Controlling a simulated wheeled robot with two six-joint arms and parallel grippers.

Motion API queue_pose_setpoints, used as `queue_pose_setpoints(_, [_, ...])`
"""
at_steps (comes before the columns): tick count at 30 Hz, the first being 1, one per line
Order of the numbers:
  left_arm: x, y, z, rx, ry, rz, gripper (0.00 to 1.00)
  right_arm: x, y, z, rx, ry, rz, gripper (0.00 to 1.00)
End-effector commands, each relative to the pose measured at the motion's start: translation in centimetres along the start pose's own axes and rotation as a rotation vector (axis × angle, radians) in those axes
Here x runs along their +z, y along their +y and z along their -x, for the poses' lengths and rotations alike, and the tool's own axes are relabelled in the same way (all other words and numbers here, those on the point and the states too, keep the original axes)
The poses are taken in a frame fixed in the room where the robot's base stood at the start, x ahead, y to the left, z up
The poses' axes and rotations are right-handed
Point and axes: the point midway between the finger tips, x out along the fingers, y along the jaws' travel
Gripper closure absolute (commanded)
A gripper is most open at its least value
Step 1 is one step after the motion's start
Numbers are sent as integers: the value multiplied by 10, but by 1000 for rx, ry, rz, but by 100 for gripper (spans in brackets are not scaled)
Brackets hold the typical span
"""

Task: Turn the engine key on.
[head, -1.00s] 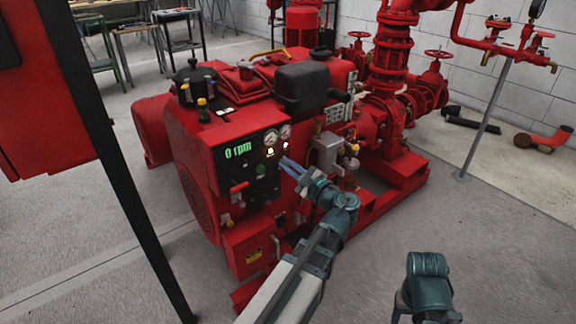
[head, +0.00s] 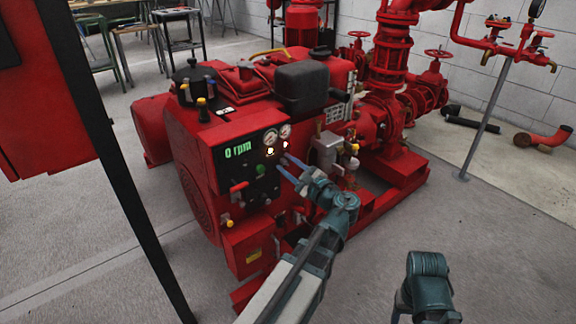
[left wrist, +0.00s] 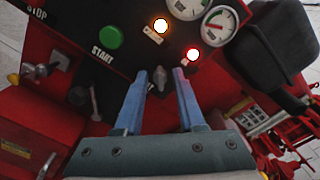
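The engine key (left wrist: 160,76), a small grey knob-like piece, is on the black control panel (left wrist: 75,35) in the left wrist view. My left gripper (left wrist: 159,72) has its two blue fingers apart. In this view the key lies between the fingertips; I cannot tell whether they touch it. In the head view my left gripper (head: 284,165) is at the right part of the panel (head: 251,197), and the key cannot be made out there. The rpm display (head: 238,150) reads 0 rpm. My right gripper is not in view; only part of my right arm shows.
A green START button (left wrist: 111,37), a lit yellow-white lamp (left wrist: 160,26), a lit red lamp (left wrist: 193,54) and round gauges (left wrist: 220,25) surround the key area. A black box (left wrist: 265,50) juts out at right. A dark post (head: 120,170) stands at left.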

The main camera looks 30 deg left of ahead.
Motion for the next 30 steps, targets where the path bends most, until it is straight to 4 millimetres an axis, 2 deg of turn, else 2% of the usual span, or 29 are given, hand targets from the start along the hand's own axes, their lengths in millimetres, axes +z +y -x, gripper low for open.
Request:
queue_pose_setpoints(5, [0, 0, 6, -2, 1, 0, 61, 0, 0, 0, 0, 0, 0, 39])
queue_pose_setpoints(8, [0, 0, 21, -3, 2, 0, 61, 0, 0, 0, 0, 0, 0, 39])
queue_pose_setpoints(15, [0, 0, 74, -5, 4, 0, 61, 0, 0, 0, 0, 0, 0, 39])
queue_pose_setpoints(21, [0, 0, 111, -3, 3, 0, 61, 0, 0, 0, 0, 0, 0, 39])
queue_pose_setpoints(25, [-1, 0, 127, -2, 2, 0, 61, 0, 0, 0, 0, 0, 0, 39])
queue_pose_setpoints(30, [0, 0, 137, -1, 1, 0, 61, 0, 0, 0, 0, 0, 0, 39])
